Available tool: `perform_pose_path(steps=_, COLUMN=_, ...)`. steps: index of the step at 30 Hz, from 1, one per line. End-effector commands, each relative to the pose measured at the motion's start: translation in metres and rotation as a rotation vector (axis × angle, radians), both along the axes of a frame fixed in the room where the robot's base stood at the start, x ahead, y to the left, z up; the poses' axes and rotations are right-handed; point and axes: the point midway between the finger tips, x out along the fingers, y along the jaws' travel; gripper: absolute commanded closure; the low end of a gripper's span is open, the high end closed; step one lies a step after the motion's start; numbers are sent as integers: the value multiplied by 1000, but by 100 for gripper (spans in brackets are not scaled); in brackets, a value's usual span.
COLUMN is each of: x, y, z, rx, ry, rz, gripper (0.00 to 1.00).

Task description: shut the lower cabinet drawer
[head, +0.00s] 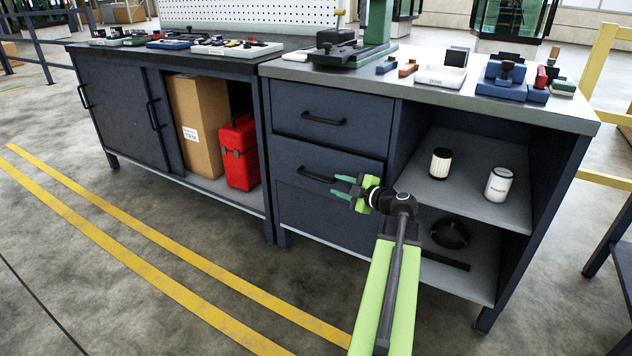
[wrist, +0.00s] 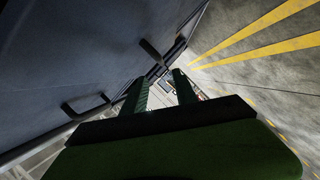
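The lower cabinet drawer (head: 290,158) is the dark blue front under the upper drawer in the head view. Its black bar handle (head: 317,175) faces me. My gripper (head: 342,187) is in front of the drawer's right part, fingers pointing left, close to the handle's right end. In the wrist view its two green fingers (wrist: 160,88) are apart with nothing between them. A dark bar (wrist: 151,50), which looks like the lower handle, shows just beyond the fingertips. Contact cannot be told.
The upper drawer (head: 322,102) looks shut; its handle (head: 324,119) is above. Open shelves (head: 470,180) on the right hold a white can (head: 499,184) and a filter (head: 440,163). Floor in front is clear.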

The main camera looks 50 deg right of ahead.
Motion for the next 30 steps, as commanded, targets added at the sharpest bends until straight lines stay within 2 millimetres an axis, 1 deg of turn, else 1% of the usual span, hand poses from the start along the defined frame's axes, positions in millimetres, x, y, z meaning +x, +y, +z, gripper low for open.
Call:
perform_pose_path(steps=1, x=15, y=-2, z=-6, rx=0, ry=0, rz=4, gripper=66)
perform_pose_path(steps=9, x=81, y=-8, z=-20, rx=1, ry=1, rz=3, gripper=66)
perform_pose_path(steps=12, x=100, y=-9, z=-24, rx=0, ry=0, rz=2, gripper=66)
perform_pose_path(steps=15, x=112, y=-10, z=-26, rx=1, ry=0, rz=1, gripper=66)
perform_pose_path(steps=19, x=120, y=-10, z=-27, rx=1, ry=1, rz=0, gripper=66)
perform_pose_path(steps=27, x=121, y=-10, z=-27, rx=1, ry=0, rz=-1, gripper=66)
perform_pose_path(steps=30, x=121, y=-10, z=-27, rx=1, ry=0, rz=-1, gripper=79)
